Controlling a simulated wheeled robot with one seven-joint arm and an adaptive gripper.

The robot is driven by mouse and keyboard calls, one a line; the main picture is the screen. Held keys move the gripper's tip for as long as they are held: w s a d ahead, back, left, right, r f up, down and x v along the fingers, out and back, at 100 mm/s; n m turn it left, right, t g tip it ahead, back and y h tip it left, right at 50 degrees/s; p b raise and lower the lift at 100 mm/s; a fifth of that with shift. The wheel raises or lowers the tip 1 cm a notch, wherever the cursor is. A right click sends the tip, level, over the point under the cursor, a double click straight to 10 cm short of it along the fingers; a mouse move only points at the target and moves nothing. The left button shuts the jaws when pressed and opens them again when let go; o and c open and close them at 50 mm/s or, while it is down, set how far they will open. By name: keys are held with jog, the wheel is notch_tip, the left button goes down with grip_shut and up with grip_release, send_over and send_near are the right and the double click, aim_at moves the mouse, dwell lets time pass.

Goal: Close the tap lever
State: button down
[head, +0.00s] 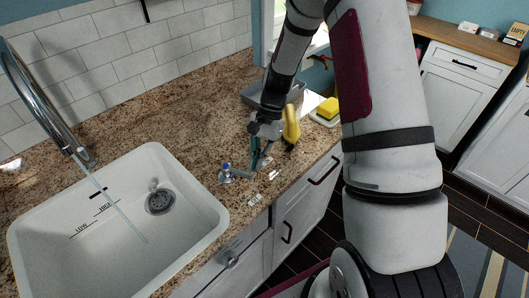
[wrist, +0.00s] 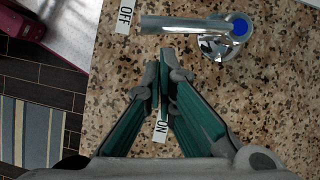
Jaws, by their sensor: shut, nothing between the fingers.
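The tap lever (wrist: 180,24) is a chrome bar on a round base with a blue cap (wrist: 239,27). In the wrist view its free end points left, right beside the OFF label (wrist: 124,17). In the head view the lever (head: 229,173) stands on the counter right of the sink. My gripper (wrist: 161,65) has its green fingers together and empty, just below the lever bar in the wrist view, with a small gap in the picture. The ON label (wrist: 160,131) shows between the fingers. In the head view my gripper (head: 256,164) is low over the counter, beside the lever's end.
A chrome spout (head: 40,95) arches over the white sink (head: 110,190), and a thin pale stream (head: 118,210) runs from it into the basin. A yellow bottle (head: 291,125), a grey tray (head: 262,95) and a yellow sponge (head: 328,107) stand behind my gripper.

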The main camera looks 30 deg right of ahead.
jog(key=shift+s+a, duration=0.1)
jog(key=shift+a, duration=0.15)
jog(key=shift+s+a+r+m+t+p, duration=0.1)
jog(key=shift+s+a+m+t+p, duration=0.1)
jog(key=shift+s+m+p, duration=0.2)
jog(key=shift+s+a+r+m+t+p, duration=0.1)
jog(key=shift+s+a+m+p, duration=0.05)
jog(key=shift+s+m+p, duration=0.2)
jog(key=shift+s+a, duration=0.25)
jog(key=shift+s, duration=0.05)
jog(key=shift+w+f, duration=0.1)
jog(key=shift+f, duration=0.05)
jog(key=shift+d, duration=0.1)
